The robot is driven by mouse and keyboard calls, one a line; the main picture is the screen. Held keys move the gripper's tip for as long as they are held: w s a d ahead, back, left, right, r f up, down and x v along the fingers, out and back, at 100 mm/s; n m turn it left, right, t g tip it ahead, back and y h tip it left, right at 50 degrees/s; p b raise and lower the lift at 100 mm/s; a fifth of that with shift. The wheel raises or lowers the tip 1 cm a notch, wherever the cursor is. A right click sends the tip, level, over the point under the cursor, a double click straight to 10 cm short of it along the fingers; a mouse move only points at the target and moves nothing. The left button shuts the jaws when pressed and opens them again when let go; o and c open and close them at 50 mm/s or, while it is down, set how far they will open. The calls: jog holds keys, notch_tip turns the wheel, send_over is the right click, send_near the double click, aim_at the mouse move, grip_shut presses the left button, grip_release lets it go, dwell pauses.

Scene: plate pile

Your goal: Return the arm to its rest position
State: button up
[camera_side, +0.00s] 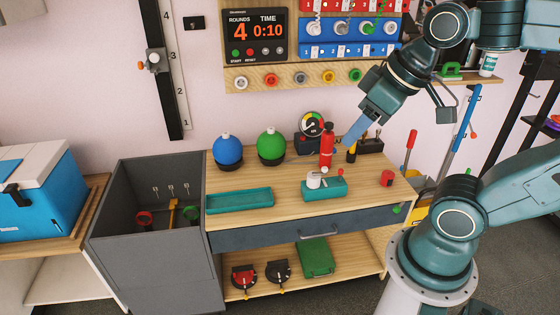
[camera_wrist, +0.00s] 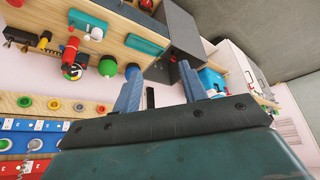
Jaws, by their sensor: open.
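My gripper (camera_side: 356,132) is raised above the back right of the wooden worktop (camera_side: 290,205) in the side view, near a red bottle. In the wrist view its two blue fingers (camera_wrist: 160,88) stand apart with nothing between them. No pile of plates can be made out in either view. My arm reaches in from the right side and bends down toward the worktop.
A red bottle (camera_side: 327,146), a gauge (camera_side: 311,124), a green ball (camera_side: 271,145) and a blue ball (camera_side: 228,149) stand along the back. A teal tray (camera_side: 239,201) lies in front. A grey bin (camera_side: 150,235) stands left. A timer panel (camera_side: 254,37) hangs on the wall.

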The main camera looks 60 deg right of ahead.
jog(key=shift+s+a+f, duration=0.15)
jog(key=shift+s+a, duration=0.05)
jog(key=shift+s, duration=0.55)
